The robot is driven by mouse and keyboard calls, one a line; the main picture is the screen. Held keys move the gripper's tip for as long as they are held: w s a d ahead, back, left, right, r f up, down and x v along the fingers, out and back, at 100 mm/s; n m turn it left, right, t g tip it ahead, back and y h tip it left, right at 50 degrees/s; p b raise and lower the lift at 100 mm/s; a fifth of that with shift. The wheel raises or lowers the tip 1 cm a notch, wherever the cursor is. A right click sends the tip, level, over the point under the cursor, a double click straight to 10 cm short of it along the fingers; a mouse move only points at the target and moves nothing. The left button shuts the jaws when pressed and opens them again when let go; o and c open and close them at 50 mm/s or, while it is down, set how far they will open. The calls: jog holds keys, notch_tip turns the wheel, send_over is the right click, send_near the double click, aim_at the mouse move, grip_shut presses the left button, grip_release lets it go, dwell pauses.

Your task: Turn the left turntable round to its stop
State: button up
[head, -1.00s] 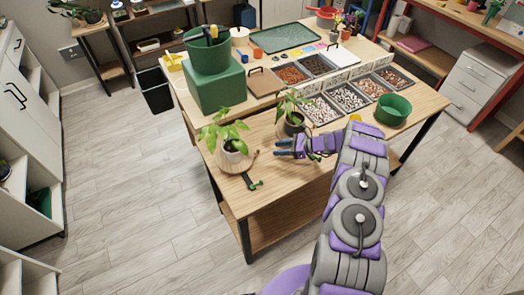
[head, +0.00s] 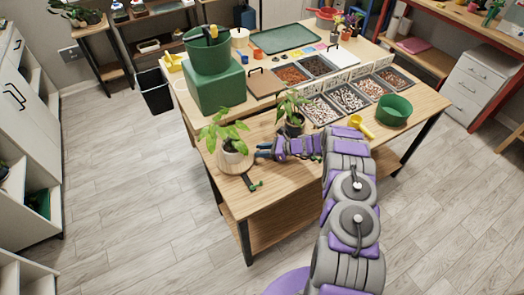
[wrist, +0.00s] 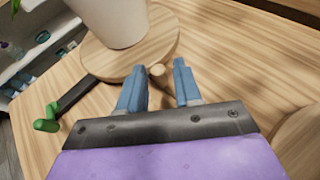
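The left turntable (head: 221,165) is a round wooden disc on the bench, carrying a white pot (head: 235,157) with a leafy plant. In the wrist view the disc (wrist: 100,66) fills the upper middle, with the pot (wrist: 112,22) on it. A small round wooden peg (wrist: 157,70) shows at its near edge. My gripper (head: 262,151) is at the disc's right side. In the wrist view my gripper (wrist: 161,68) is open, its blue fingers either side of the peg with gaps visible. A black bar with a green end (wrist: 46,123) extends from beside the disc.
A second potted plant (head: 294,127) stands right of my gripper. Another round wooden surface (wrist: 301,138) shows at the wrist view's lower right. Behind are a green block (head: 216,89) and trays of pebbles (head: 348,97). A yellow scoop (head: 361,126) lies at right.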

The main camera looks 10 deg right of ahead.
grip_shut()
